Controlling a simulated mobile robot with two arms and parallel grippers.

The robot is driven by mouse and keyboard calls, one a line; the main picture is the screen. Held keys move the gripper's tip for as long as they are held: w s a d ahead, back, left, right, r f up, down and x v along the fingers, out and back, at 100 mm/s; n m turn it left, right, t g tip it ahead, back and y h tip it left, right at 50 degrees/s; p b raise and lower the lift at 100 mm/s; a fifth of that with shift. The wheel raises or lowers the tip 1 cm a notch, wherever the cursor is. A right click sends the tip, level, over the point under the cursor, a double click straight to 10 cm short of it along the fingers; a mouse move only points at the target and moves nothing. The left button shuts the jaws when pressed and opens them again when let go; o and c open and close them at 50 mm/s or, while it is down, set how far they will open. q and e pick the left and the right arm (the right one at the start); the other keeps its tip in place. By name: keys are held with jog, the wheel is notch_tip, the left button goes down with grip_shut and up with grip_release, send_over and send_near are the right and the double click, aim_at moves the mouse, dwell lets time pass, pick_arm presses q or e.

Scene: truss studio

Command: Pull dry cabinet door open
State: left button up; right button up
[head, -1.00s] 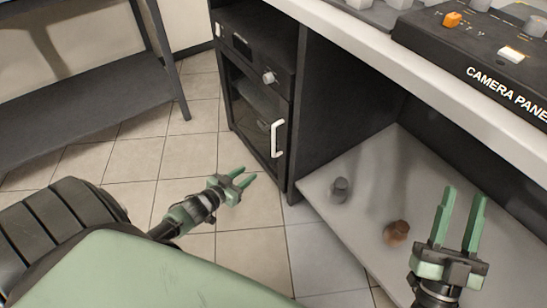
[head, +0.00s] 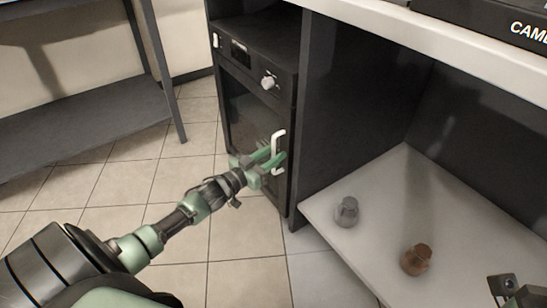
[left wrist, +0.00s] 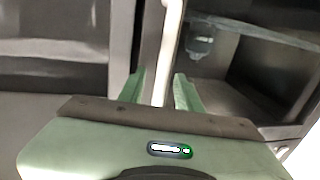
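The dry cabinet (head: 252,42) is a black unit under the counter. Its dark glass door (head: 248,115) looks closed in the head view. A white vertical handle (head: 279,138) is on the door's right side. My left gripper (head: 272,158) is at the lower part of the handle. In the left wrist view the handle (left wrist: 170,35) runs down between my two green fingers (left wrist: 159,78), with gaps beside it, so the gripper is open around it.
A dark side panel (head: 340,120) stands right of the cabinet. A low shelf (head: 375,200) holds a grey knob-like piece (head: 347,211) and a brown one (head: 416,259). A grey rack (head: 90,120) stands at left. The tiled floor (head: 190,150) before the door is clear.

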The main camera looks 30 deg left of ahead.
pick_arm(q)
jog(key=shift+w, duration=0.25)
grip_shut()
jog(key=shift+s, duration=0.1)
dwell(1.2)
